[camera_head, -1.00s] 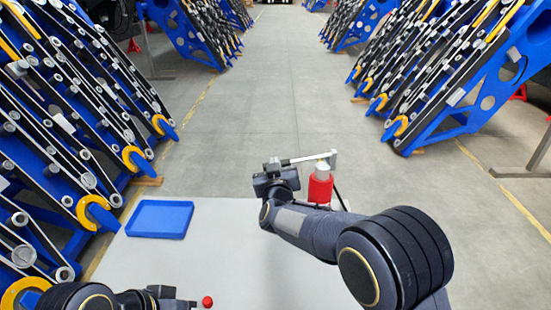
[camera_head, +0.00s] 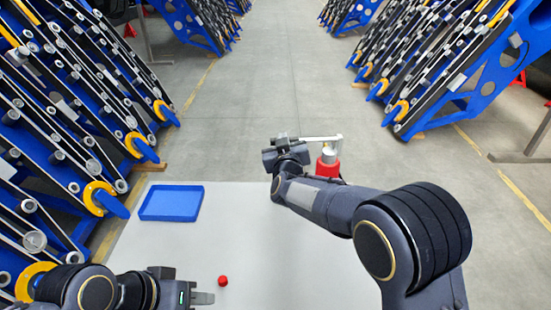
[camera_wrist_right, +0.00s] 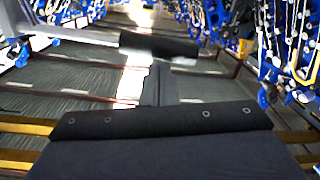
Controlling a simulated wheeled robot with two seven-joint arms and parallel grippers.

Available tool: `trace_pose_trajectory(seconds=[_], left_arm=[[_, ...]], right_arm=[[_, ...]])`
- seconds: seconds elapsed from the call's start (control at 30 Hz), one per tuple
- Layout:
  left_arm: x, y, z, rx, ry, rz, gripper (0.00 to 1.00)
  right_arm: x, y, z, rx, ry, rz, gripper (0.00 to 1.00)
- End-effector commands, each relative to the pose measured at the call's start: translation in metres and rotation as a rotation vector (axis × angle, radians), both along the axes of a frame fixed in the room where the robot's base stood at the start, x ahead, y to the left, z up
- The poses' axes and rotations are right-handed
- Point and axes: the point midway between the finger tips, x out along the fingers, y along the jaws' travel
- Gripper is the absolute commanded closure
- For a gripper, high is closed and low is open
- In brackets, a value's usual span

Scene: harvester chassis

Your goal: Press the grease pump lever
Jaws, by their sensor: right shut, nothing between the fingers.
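The grease pump is a red cylinder (camera_head: 328,168) with a pale top, standing beyond the table's far edge in the head view. Its light lever (camera_head: 318,139) runs left from the pump top, nearly level, towards my right gripper (camera_head: 284,143). The right wrist view shows the lever's black handle (camera_wrist_right: 158,46) crossing just past the fingertips of my right gripper (camera_wrist_right: 158,85), which is shut and empty. I cannot tell whether they touch. My left gripper (camera_head: 203,298) is low at the left over the table, far from the pump; its jaw gap is unclear.
A blue tray (camera_head: 171,203) lies on the white table (camera_head: 240,235) at the left. A small red object (camera_head: 223,281) is right of my left gripper. Blue racks (camera_head: 480,85) line both sides. The middle aisle floor (camera_head: 265,90) is clear.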

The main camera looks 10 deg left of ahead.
Motion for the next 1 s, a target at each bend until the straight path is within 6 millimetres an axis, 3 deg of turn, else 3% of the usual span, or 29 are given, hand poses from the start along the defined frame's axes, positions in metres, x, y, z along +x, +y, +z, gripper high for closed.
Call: trace_pose_trajectory(seconds=[0.3, 0.5, 1.0], left_arm=[[0.0, 0.0, -0.017, 0.0, 0.001, 0.0, 0.64], [0.0, 0.0, -0.021, 0.0, 0.0, 0.0, 0.64], [0.0, 0.0, -0.021, 0.0, 0.0, 0.0, 0.64]], right_arm=[[-0.061, -0.014, -0.001, -0.001, 0.002, 0.004, 1.0], [-0.088, -0.022, 0.002, 0.0, 0.001, 0.003, 1.0], [-0.097, -0.024, 0.005, 0.001, -0.003, 0.003, 1.0]])
